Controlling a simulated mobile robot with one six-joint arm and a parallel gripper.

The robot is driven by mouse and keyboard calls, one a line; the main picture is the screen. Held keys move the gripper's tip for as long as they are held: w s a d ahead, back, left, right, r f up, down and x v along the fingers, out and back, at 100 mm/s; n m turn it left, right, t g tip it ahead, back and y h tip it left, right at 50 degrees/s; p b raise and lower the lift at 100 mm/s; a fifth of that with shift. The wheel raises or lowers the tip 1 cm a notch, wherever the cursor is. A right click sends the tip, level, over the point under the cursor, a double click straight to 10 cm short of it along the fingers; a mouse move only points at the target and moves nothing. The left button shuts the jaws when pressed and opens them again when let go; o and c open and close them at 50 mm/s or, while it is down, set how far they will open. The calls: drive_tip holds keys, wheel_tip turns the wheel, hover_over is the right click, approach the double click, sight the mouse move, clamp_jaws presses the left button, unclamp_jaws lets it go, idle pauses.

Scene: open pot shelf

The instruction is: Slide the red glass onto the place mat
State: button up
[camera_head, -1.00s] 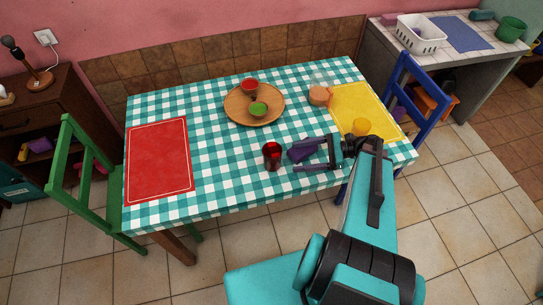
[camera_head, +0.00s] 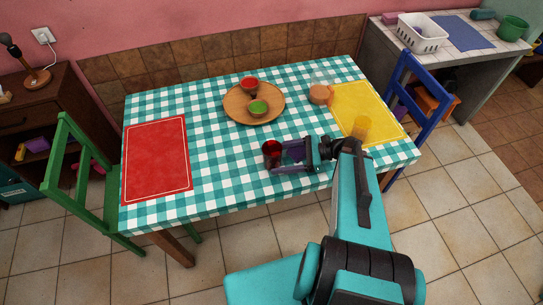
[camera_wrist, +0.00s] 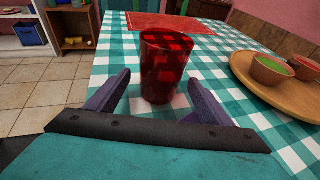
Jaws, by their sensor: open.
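The red glass (camera_head: 271,154) stands upright on the checked tablecloth near the table's front edge. It shows large in the wrist view (camera_wrist: 165,66), between and just beyond my fingertips. My gripper (camera_head: 284,156) is open around the near side of the glass, low over the cloth; whether a finger touches it I cannot tell. A red place mat (camera_head: 157,158) lies flat at the table's left end, to the left of the glass; its edge also shows behind the glass in the wrist view (camera_wrist: 196,26). A yellow place mat (camera_head: 372,110) lies at the right end.
An orange-filled glass jug (camera_head: 320,93) and a yellow glass (camera_head: 361,126) stand to the right. The cloth between the red glass and red mat is clear. A green chair (camera_head: 85,180) stands at left.

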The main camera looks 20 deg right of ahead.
drive_tip(key=shift+x, duration=1)
drive_tip(key=shift+c, duration=0.2)
drive_tip(key=c, duration=0.8)
